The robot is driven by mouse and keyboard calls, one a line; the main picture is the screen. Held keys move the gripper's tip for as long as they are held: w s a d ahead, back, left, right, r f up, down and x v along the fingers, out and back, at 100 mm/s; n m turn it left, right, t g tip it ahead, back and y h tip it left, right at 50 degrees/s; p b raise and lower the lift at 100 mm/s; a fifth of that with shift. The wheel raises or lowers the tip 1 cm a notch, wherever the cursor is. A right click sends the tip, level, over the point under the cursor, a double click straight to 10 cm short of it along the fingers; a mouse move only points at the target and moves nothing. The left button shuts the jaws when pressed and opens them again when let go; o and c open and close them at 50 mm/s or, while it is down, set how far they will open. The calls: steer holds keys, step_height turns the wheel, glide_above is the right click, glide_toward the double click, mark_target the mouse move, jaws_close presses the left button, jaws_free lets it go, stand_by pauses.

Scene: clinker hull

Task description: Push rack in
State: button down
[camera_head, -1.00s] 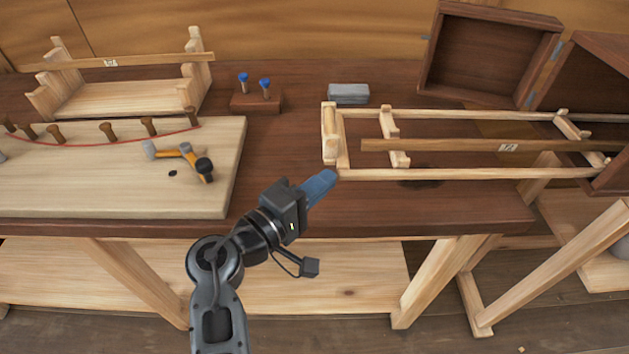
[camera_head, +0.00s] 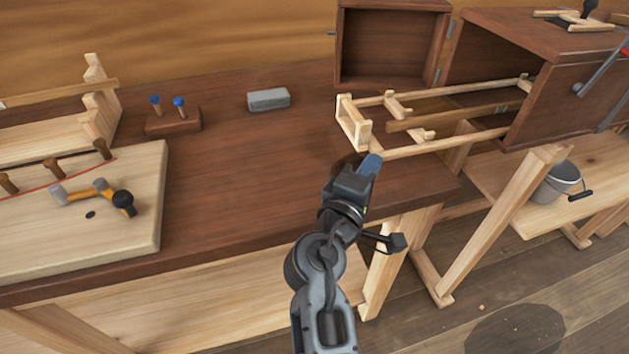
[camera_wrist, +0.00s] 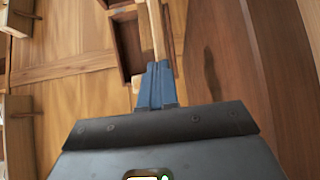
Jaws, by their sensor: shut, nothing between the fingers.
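The rack (camera_head: 455,142) is a pale wooden frame lying lengthwise on the bench, with its right part inside the open mouth of the dark brown box (camera_head: 572,100). Its left end, with upright posts, sticks out over the bench. A brown plank (camera_head: 440,117) with a small label lies in the rack. My gripper (camera_head: 374,160) has blue fingers, shut and empty, at the near left corner of the rack. The fingertips look against or very close to it. In the wrist view the shut fingers (camera_wrist: 157,85) point along a pale rail (camera_wrist: 157,30); exact contact is hidden.
The box's open door (camera_head: 392,45) stands at its left, behind the rack. A grey block (camera_head: 269,99), a holder with blue-topped pegs (camera_head: 174,121) and a board with hammers (camera_head: 140,235) lie left. The bench between them and the rack is clear. A bucket (camera_head: 558,180) stands right.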

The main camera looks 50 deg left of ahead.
mark_target(495, 134)
steer(key=w+d+b, duration=0.1)
steer(key=w+d, duration=0.2)
steer(key=w, duration=0.5)
steer(key=w+d+b, duration=0.2)
steer(key=w+d, duration=0.2)
steer(key=w, duration=0.5)
steer(key=w+d+b, duration=0.1)
steer(key=w+d, duration=0.2)
steer(key=w, duration=0.5)
steer(key=shift+w+d, duration=0.15)
steer(key=shift+w, duration=0.05)
steer(key=shift+d, duration=0.1)
steer(key=shift+r, duration=0.1)
